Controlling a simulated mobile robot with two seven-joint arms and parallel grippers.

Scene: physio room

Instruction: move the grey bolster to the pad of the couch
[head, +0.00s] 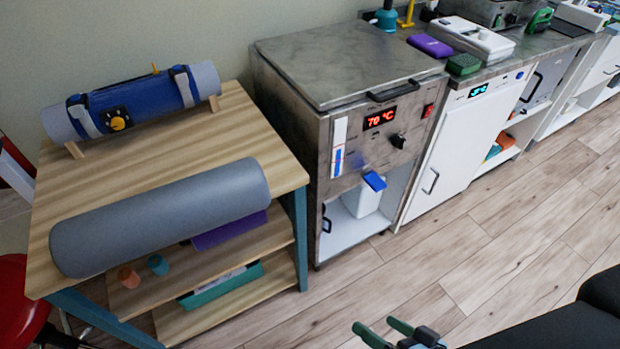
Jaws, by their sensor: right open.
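The grey bolster (160,215) is a long smooth cylinder. It lies on its side along the front of the wooden table top (120,160), near the edge. A black padded surface (560,328), which looks like the pad of the couch, is cut off at the bottom right corner. My right gripper (378,327) has greenish fingers and shows at the bottom edge, just left of the black pad. It is open with nothing visible between its fingers, and is far from the bolster. My left gripper is out of view.
A second grey roll (205,82) with a blue strapped wrap (140,100) rests on wooden supports at the table's back. A steel heater cabinet (350,50) reading 70 °C stands right of the table. A red stool (20,305) is at lower left. Floor (480,240) is clear.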

